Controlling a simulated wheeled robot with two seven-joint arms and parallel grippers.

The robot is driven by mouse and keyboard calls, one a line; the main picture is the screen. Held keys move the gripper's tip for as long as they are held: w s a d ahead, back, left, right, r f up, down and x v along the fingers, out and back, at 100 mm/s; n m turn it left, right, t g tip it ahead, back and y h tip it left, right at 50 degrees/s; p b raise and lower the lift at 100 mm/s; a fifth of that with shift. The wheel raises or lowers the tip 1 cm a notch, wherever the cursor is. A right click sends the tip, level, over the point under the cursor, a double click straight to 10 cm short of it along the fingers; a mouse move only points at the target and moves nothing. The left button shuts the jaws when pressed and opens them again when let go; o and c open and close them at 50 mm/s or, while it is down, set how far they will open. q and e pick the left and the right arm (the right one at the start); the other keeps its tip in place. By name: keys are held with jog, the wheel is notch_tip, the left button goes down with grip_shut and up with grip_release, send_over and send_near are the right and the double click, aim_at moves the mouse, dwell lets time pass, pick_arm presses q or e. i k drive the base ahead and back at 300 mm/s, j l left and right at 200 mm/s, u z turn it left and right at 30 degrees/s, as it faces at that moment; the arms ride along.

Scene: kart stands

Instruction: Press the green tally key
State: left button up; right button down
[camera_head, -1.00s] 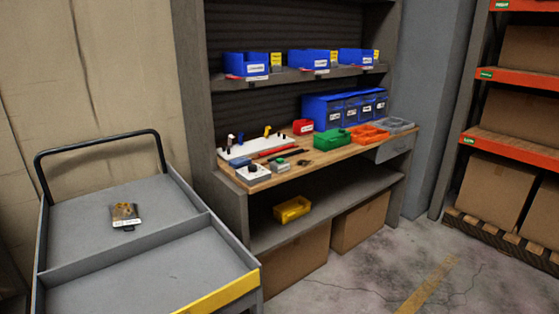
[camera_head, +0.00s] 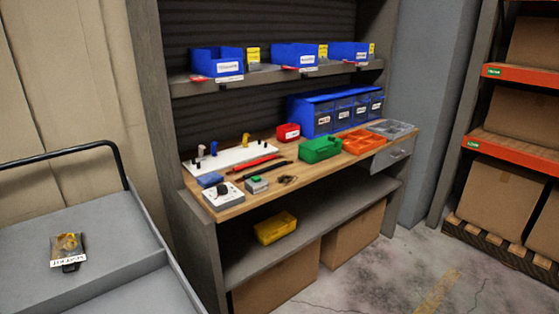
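A small grey box with a green key on top, the green tally key (camera_head: 256,180), sits near the front edge of the wooden bench top (camera_head: 285,193). A white box with a dark round knob (camera_head: 223,196) stands to its left, and small dark parts (camera_head: 287,179) lie to its right. Neither of my grippers shows in the head view.
A grey cart (camera_head: 110,240) with a black handle stands at the left, holding a bagged part (camera_head: 67,248). On the bench are a white peg board (camera_head: 228,157), a green bin (camera_head: 320,149), orange trays (camera_head: 362,141) and a blue drawer unit (camera_head: 313,115). Floor is open at right.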

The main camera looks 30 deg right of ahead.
aim_at(256, 179)
jog(key=i+l+z, duration=0.1)
jog(key=i+l, duration=0.25)
jog(key=l, duration=0.2)
jog(key=i+l, duration=0.4)
jog(key=l, duration=0.15)
jog(key=z, duration=0.05)
